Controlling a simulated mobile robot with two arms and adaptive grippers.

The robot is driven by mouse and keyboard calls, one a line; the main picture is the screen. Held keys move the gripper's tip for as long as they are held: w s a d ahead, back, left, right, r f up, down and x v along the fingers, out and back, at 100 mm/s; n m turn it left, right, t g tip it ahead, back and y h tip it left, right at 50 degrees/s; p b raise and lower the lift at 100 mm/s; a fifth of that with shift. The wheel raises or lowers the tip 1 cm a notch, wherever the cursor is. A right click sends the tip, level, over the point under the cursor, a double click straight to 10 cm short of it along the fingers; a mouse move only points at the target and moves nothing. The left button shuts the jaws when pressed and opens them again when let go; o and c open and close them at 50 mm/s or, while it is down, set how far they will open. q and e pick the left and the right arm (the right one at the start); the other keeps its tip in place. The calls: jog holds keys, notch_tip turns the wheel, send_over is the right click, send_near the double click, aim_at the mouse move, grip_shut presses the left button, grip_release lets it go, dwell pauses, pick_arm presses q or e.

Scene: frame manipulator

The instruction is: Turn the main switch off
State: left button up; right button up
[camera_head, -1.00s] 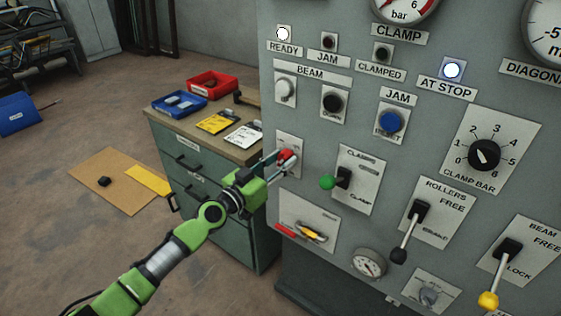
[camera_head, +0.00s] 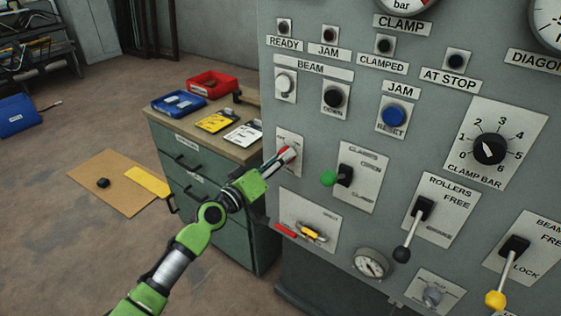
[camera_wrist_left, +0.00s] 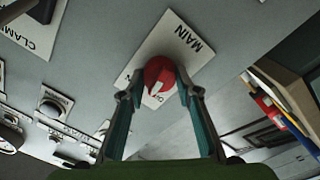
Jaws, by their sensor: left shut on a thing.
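The main switch is a red knob (camera_wrist_left: 160,74) on a pale plate (camera_wrist_left: 181,42) marked MAIN in the left wrist view. In the head view the knob (camera_head: 289,153) sits at the left edge of the grey panel, largely covered by my fingers. My left gripper (camera_head: 283,158) is shut on the red knob. In the left wrist view its two fingers (camera_wrist_left: 160,86) press the knob from both sides. The READY lamp (camera_head: 284,27) and the AT STOP lamp (camera_head: 456,61) are dark. My right gripper is not in view.
A green-handled clamp lever (camera_head: 328,178) is close to the right of the switch. A green cabinet (camera_head: 213,196) with trays stands behind my left arm.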

pick_arm(q)
jog(key=n, duration=0.4)
jog(key=shift+f, duration=0.1)
jog(key=shift+n, duration=0.3)
dwell(0.4)
jog(key=o, duration=1.1)
jog(key=v, duration=1.2)
jog(key=shift+s, duration=0.1)
